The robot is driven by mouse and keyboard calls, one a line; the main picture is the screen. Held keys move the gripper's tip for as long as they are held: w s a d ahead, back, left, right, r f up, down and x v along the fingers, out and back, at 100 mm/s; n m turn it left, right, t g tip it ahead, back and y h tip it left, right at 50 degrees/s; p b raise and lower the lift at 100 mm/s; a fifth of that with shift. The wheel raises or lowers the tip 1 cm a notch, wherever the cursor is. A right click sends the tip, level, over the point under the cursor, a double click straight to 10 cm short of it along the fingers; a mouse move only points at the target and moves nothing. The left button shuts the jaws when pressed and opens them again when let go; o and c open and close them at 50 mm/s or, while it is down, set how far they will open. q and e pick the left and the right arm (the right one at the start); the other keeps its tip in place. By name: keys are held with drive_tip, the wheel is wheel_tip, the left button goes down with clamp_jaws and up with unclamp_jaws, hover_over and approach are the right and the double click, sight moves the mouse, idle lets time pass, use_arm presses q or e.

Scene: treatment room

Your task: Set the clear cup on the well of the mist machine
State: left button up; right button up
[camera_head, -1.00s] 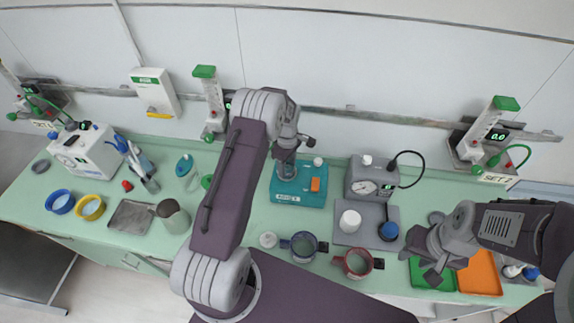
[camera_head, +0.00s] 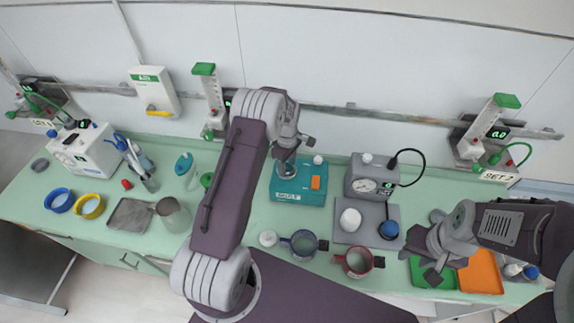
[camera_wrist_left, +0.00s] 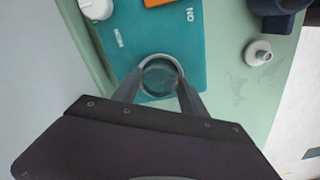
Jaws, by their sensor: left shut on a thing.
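The mist machine (camera_head: 312,187) is a teal box with an orange switch on the green counter, and it also shows in the left wrist view (camera_wrist_left: 188,55). My left gripper (camera_head: 287,160) is above the machine's left part. In the left wrist view its two fingers (camera_wrist_left: 158,88) are shut on the round clear cup (camera_wrist_left: 160,76), one at each side. The cup is over the teal top. I cannot tell whether it touches the well, which is hidden beneath it. My right gripper (camera_head: 438,262) is over the green tray at the right; its jaw opening is unclear.
A grey pump box (camera_head: 372,180) with a gauge stands right of the machine. Two mugs, one blue (camera_head: 302,243) and one red (camera_head: 356,262), stand in front. A green tray (camera_head: 420,272) and an orange tray (camera_head: 482,272) lie at right.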

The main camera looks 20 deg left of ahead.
use_arm(q)
drive_tip(key=o, duration=1.5)
drive_tip(key=shift+s+d+f, duration=0.1)
drive_tip(key=shift+f, duration=0.1)
drive_tip(key=shift+o, duration=0.2)
drive_tip(key=shift+f, duration=0.1)
drive_tip(key=shift+s, duration=0.15)
wheel_tip(320, 180, up, 2)
drive_tip(key=shift+r+p, duration=0.1)
drive_tip(key=shift+p, duration=0.65)
drive_tip(key=r+p, duration=0.3)
drive_tip(key=r, duration=0.2)
drive_tip(key=shift+w, duration=0.2)
